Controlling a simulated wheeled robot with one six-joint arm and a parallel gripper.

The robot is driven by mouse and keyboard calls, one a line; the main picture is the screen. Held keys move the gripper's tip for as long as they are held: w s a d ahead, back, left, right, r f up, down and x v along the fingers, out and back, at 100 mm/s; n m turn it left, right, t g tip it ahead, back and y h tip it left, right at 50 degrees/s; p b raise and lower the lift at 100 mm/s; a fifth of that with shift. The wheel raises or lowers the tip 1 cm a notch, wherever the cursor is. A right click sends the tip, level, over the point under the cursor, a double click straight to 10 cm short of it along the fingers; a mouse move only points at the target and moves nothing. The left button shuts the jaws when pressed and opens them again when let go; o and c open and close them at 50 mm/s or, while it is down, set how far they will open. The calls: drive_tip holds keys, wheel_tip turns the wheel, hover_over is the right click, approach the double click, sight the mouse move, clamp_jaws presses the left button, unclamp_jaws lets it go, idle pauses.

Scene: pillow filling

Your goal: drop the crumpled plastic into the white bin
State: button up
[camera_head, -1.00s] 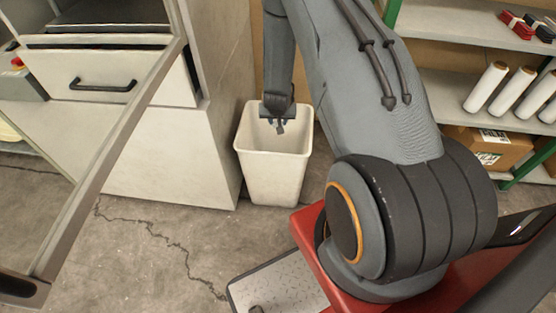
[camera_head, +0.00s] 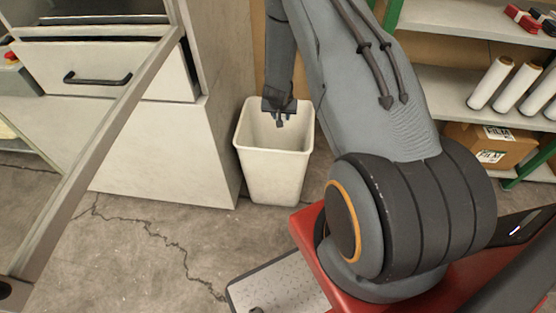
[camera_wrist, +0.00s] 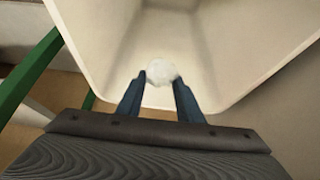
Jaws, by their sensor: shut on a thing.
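The white bin (camera_head: 272,176) stands on the floor near the middle of the head view, upright, beside the pale cabinet. My gripper (camera_head: 279,120) points down at the bin's mouth, over its opening. In the wrist view my gripper (camera_wrist: 160,90) is shut on the crumpled plastic (camera_wrist: 161,71), a small whitish lump between the fingertips. The bin's inner walls (camera_wrist: 225,45) surround the lump in that view. The plastic cannot be made out in the head view.
A cabinet with a drawer (camera_head: 110,70) stands left of the bin. Shelves (camera_head: 455,92) with white rolls (camera_head: 489,83) and a cardboard box (camera_head: 490,146) are at the right. A grey slanted bar (camera_head: 105,145) crosses the left side.

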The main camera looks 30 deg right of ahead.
drive_tip(key=shift+f, duration=0.35)
drive_tip(key=o, duration=1.2)
drive_tip(key=shift+c, duration=0.2)
drive_tip(key=v, duration=0.8)
drive_tip(key=shift+d, duration=0.1)
